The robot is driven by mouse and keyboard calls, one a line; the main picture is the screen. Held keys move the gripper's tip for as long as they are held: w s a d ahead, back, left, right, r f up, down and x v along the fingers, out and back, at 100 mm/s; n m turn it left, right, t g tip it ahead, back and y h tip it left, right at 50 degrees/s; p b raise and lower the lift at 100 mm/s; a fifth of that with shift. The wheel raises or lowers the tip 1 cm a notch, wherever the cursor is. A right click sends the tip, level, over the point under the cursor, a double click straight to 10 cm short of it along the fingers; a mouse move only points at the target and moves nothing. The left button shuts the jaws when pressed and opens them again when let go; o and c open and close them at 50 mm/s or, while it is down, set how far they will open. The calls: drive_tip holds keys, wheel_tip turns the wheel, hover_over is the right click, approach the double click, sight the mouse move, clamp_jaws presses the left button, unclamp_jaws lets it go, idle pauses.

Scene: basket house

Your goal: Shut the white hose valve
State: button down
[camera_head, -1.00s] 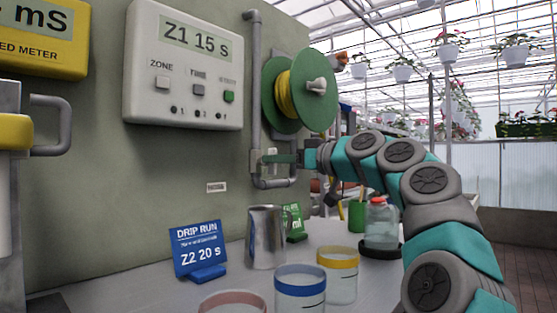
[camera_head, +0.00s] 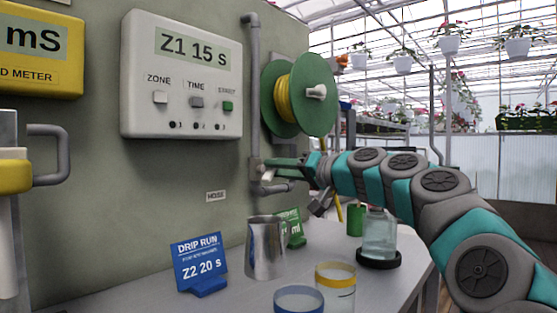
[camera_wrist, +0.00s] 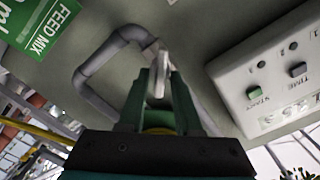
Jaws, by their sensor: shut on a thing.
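The white hose valve's lever (camera_wrist: 161,60) shows in the wrist view, on the grey pipe against the wall. My gripper (camera_wrist: 158,88) has its two green fingers on either side of the lever, shut on it. In the head view, my gripper (camera_head: 272,168) reaches the pipe from the right, below the hose reel. The valve is small there and mostly hidden by the fingers. Its exact turn angle is hard to tell.
The green hose reel (camera_head: 299,93) hangs just above my gripper, and the white timer box (camera_head: 184,115) is to its left. Below, a metal jug (camera_head: 265,248), a blue drip-run sign (camera_head: 199,262) and a glass jar (camera_head: 379,235) stand on the bench.

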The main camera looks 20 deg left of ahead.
drive_tip(key=m+p, duration=0.2)
drive_tip(key=m, duration=0.2)
drive_tip(key=m+p, duration=0.3)
drive_tip(key=m, duration=0.2)
drive_tip(key=shift+w+f+m, duration=0.1)
drive_tip(key=shift+f+m, duration=0.1)
drive_tip(key=shift+m, duration=0.1)
idle(0.3)
drive_tip(key=c, duration=0.9)
unclamp_jaws()
drive_tip(key=shift+d, duration=0.1)
drive_tip(key=shift+d, duration=0.1)
drive_tip(key=shift+b+v, duration=0.55)
drive_tip(key=shift+v, duration=3.25)
